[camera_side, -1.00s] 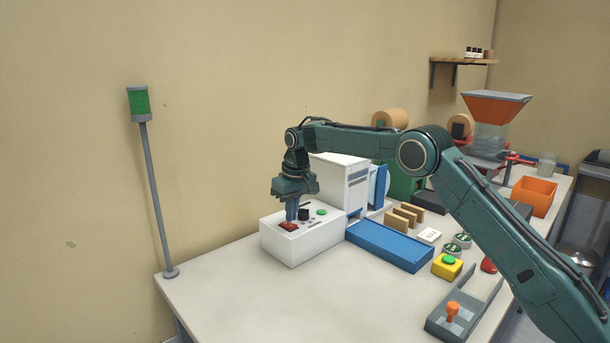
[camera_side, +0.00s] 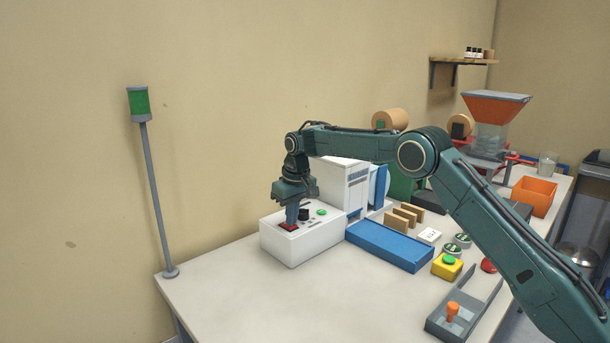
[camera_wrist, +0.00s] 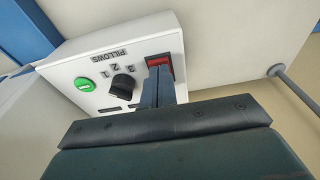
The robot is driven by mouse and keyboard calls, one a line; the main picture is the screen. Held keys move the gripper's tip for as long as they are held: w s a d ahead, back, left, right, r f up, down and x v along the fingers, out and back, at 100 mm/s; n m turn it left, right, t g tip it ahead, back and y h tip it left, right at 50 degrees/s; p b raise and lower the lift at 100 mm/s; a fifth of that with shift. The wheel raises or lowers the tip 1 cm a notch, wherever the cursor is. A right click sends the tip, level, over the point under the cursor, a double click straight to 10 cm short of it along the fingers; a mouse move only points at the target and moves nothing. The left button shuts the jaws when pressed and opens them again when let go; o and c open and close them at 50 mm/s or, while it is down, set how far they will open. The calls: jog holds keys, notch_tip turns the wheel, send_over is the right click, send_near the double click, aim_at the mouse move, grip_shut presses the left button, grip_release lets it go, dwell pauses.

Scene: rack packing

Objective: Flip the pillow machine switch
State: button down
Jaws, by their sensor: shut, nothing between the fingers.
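The pillow machine's control box (camera_side: 310,240) is white and stands at the left end of the table. In the wrist view its panel (camera_wrist: 103,62) carries the label PILLOWS. The red switch (camera_side: 288,227) sits at the panel's near left part; in the wrist view the red switch (camera_wrist: 161,64) is partly covered by my fingers. My gripper (camera_side: 291,224) is shut and empty, pointing down with its fingertips at the switch. In the wrist view the shut fingertips (camera_wrist: 158,68) overlap the switch; whether they press it I cannot tell.
A black knob (camera_wrist: 122,86) and a green button (camera_wrist: 84,84) are beside the switch. A blue tray (camera_side: 390,245) lies right of the box. A signal post with a green lamp (camera_side: 139,101) stands at left. The table's front left is clear.

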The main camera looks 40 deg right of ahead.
jog(key=shift+f, duration=0.2)
jog(key=shift+r, duration=3.55)
jog(key=shift+r, duration=0.1)
